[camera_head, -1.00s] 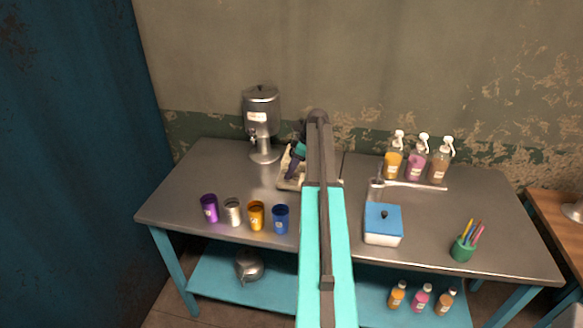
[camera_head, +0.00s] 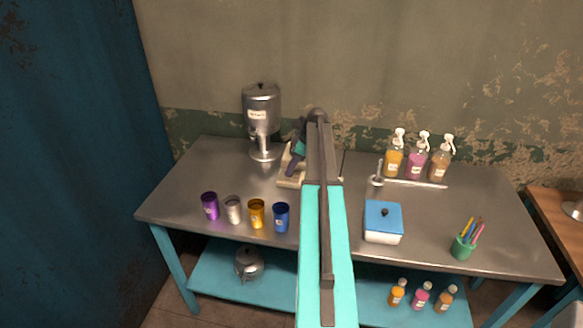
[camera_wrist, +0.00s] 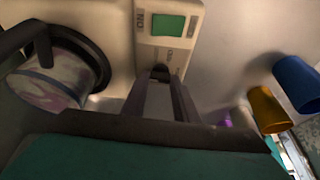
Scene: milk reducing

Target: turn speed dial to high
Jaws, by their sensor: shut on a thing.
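The cream-coloured machine (camera_wrist: 165,25) fills the upper middle of the wrist view, with a green switch (camera_wrist: 168,25) marked ON. My gripper (camera_wrist: 160,74) is just below that switch, its dark fingers closed together on the small dark speed dial, which they mostly cover. The dial's setting cannot be read.
A round container (camera_wrist: 45,88) with pale, purplish contents is close on the left in the wrist view. A metal dispenser (camera_head: 262,110) stands behind. Several cups, including a blue one (camera_head: 281,217), stand in front. A blue-lidded box (camera_head: 383,222) is to the right.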

